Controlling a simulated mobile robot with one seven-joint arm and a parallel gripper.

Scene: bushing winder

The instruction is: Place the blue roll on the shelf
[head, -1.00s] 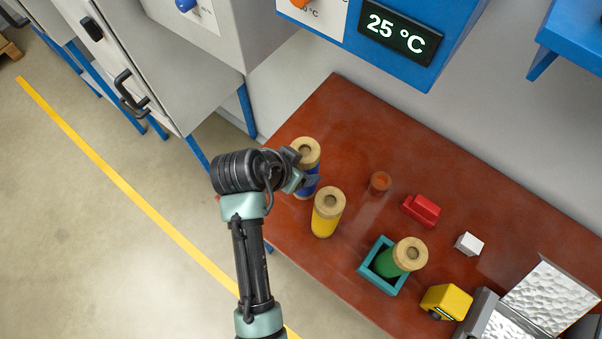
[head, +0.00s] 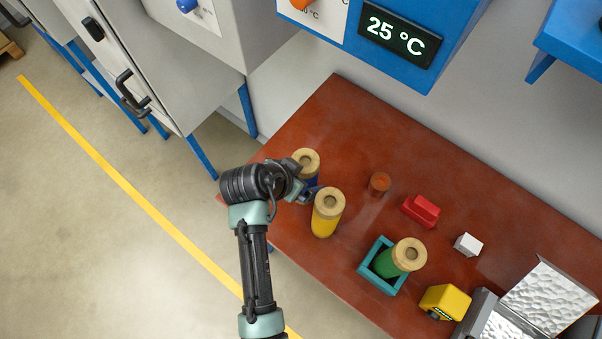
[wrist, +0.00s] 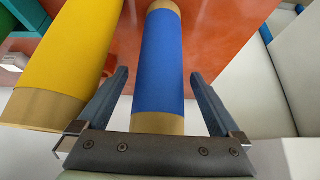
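The blue roll (head: 312,182) has wooden ends and stands on the red-brown table; in the head view my arm hides much of it. In the wrist view the blue roll (wrist: 162,65) lies between the two fingers of my gripper (wrist: 160,73), with gaps visible on both sides. My gripper (head: 306,193) is open around the roll's side. No shelf is clearly identifiable; a blue ledge-like structure (head: 572,35) shows at the upper right of the head view.
A yellow roll (head: 325,222) stands close beside the blue one. A green roll (head: 389,263) stands in a teal square holder (head: 373,280). A brown cylinder (head: 379,183), red block (head: 421,211), white cube (head: 467,244) and yellow device (head: 445,301) are on the table (head: 460,185).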

